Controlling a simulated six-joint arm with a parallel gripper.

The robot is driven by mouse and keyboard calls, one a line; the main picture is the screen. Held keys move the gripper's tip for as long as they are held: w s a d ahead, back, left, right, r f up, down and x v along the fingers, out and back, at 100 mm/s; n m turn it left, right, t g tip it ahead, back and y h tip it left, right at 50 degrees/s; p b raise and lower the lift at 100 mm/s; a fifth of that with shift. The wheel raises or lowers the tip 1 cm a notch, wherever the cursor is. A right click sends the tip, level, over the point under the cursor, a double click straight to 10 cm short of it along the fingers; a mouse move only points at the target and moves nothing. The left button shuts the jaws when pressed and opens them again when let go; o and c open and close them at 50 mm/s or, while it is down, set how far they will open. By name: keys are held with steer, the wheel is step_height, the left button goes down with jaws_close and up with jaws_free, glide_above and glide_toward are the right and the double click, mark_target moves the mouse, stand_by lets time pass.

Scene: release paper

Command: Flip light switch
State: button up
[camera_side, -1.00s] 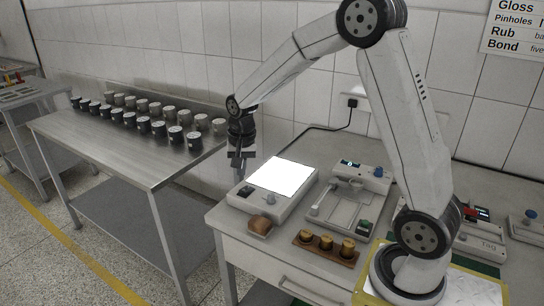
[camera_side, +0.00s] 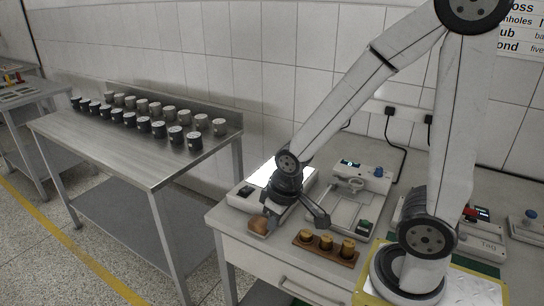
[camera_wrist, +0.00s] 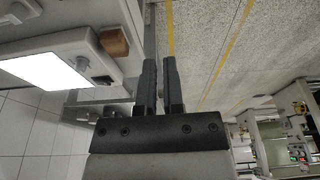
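The light box (camera_side: 233,199) stands at the left end of the bench with its white panel lit. A dark rocker switch (camera_side: 246,191) is on its front left; I cannot tell which way it is tipped. In the wrist view the switch (camera_wrist: 102,80) and a round knob (camera_wrist: 82,63) are on the box face. My gripper (camera_side: 269,213) is over the box's front edge, close to a brown wooden block (camera_side: 259,226), and hides the knob in the side view. In the wrist view my fingers (camera_wrist: 160,62) show a narrow, empty gap and are apart from the switch.
A wooden strip with several brass weights (camera_side: 326,244) lies in front, right of the block. A grey instrument (camera_side: 352,200) stands right of the light box. The steel table (camera_side: 150,165) with several cups is further left, across a gap.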

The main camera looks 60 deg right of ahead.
steer(key=o, duration=0.7)
steer(key=shift+w+d, duration=0.1)
steer(key=shift+w, duration=0.2)
steer(key=shift+o, duration=0.4)
steer(key=w+d+m+g, duration=0.1)
steer(key=w+d+m, duration=0.3)
steer(key=w, duration=0.2)
steer(key=w+d+m+g+y, duration=0.1)
steer(key=w+d+m, duration=0.3)
steer(key=w, duration=0.3)
steer(key=shift+w+d+m, duration=0.25)
steer(key=shift+d+m, duration=0.1)
steer(key=shift+m, duration=0.15)
steer(key=m+y, duration=0.4)
steer(key=m, duration=0.5)
glide_toward(246, 189)
steer(key=shift+w+a+f+g, duration=0.1)
steer(key=shift+w+f+g, duration=0.05)
steer(key=shift+w+g, duration=0.2)
steer(key=shift+h, duration=0.3)
steer(key=shift+x, duration=3.95)
steer(key=shift+a, duration=0.1)
steer(key=shift+c, duration=0.2)
